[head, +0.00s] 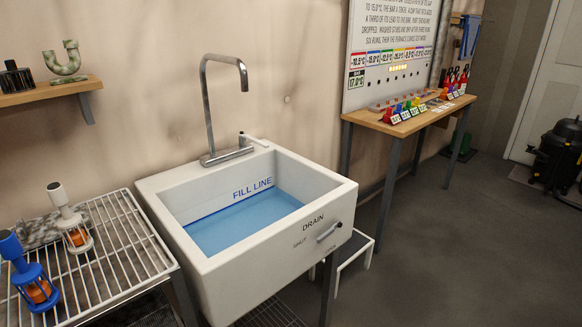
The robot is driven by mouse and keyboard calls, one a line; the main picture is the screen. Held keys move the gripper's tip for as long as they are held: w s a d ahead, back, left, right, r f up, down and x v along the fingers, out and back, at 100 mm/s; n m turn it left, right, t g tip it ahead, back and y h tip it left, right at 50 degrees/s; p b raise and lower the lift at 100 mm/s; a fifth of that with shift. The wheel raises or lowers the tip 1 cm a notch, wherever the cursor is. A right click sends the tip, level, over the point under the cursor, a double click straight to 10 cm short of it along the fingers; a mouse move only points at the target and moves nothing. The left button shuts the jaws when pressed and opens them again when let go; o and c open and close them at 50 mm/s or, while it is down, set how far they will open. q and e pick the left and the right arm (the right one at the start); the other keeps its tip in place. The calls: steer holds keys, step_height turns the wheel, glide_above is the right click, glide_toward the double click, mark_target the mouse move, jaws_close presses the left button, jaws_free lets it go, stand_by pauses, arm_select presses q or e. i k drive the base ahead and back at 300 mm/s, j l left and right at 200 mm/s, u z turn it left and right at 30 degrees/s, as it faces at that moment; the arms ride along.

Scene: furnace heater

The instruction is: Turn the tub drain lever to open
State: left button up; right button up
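The white tub (225,280) stands in the middle of the head view, with blue water (243,222) in it and a FILL LINE mark on its inner wall. The drain lever (328,232) is a small grey metal handle on the tub's front face, at the right. The word DRAIN is above it, SHUT to its left and a partly hidden or faint OPEN label below it. The lever lies roughly level, tilted a little, its free end toward the upper right. Neither of my grippers shows in this view.
A wire rack (125,250) with two bottle-like devices (72,225) stands left of the tub. A tall faucet (208,105) rises behind it. A wooden table (410,122) with coloured items is at the back right. The floor right of the tub is mostly clear, with a small white stool (358,250) close by.

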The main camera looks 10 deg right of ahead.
mark_target(338, 224)
steer(key=i+l+u, duration=0.1)
steer(key=l, duration=0.35)
steer(key=i+l+u, duration=0.1)
steer(key=i+l, duration=0.15)
steer(key=l, duration=0.2)
steer(key=i+l+u, duration=0.15)
steer(key=l, duration=0.35)
steer(key=i+l+u, duration=0.1)
steer(key=l, duration=0.4)
steer(key=i+l+u, duration=0.1)
steer(key=l, duration=0.4)
steer(key=i+l+u, duration=0.1)
steer(key=l, duration=0.4)
